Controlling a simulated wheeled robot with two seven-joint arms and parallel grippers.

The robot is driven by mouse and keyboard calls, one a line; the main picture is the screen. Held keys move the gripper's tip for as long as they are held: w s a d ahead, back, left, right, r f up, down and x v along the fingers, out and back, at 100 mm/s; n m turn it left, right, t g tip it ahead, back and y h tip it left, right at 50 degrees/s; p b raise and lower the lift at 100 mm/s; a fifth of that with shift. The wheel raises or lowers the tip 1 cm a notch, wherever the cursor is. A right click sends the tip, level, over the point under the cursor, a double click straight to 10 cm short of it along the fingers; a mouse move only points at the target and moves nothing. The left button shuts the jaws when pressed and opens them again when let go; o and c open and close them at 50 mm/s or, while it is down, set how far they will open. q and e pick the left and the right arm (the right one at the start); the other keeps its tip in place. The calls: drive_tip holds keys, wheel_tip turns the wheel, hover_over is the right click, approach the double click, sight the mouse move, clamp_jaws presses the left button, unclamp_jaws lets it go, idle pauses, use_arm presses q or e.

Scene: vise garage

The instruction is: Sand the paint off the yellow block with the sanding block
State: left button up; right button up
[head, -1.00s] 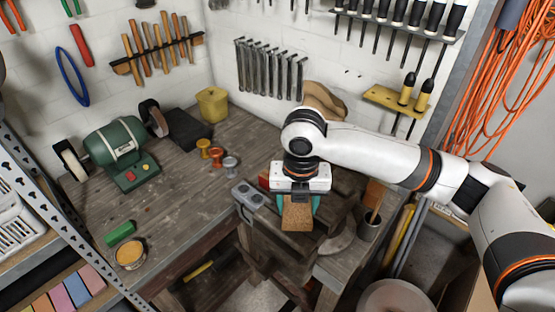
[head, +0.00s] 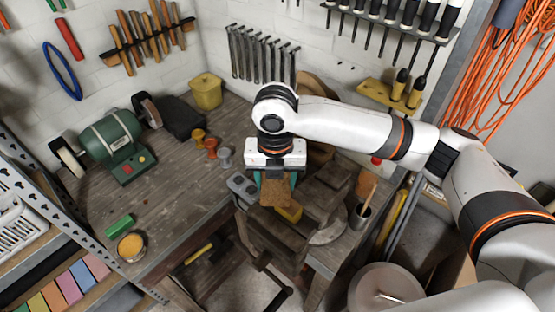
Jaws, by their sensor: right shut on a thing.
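My right gripper (head: 275,183), with teal fingers, is shut on the brown sanding block (head: 274,194), pointing down over the vise. The yellow block (head: 291,213) shows just right of and below the sanding block, at the vise (head: 243,188). The sanding block and gripper hide much of the yellow block, so its paint cannot be judged. I cannot tell whether the two blocks touch. My left gripper is not in view.
A green bench grinder (head: 112,146), a yellow container (head: 206,92) and small spools (head: 211,147) stand on the wooden bench (head: 175,205). A green block (head: 119,225) and an open tin (head: 131,247) lie front left. A cup (head: 360,216) stands right of the vise.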

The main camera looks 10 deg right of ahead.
drive_tip(key=shift+w+a+r, duration=0.1)
drive_tip(key=shift+w+r, duration=0.1)
drive_tip(key=shift+r, duration=0.4)
drive_tip(key=shift+w+a+r, duration=0.1)
drive_tip(key=shift+w+r, duration=0.05)
drive_tip(key=shift+r, duration=0.45)
drive_tip(key=shift+s+d+r, duration=0.15)
drive_tip(key=shift+s+r, duration=0.1)
drive_tip(key=shift+r, duration=0.3)
drive_tip(key=shift+w, duration=0.15)
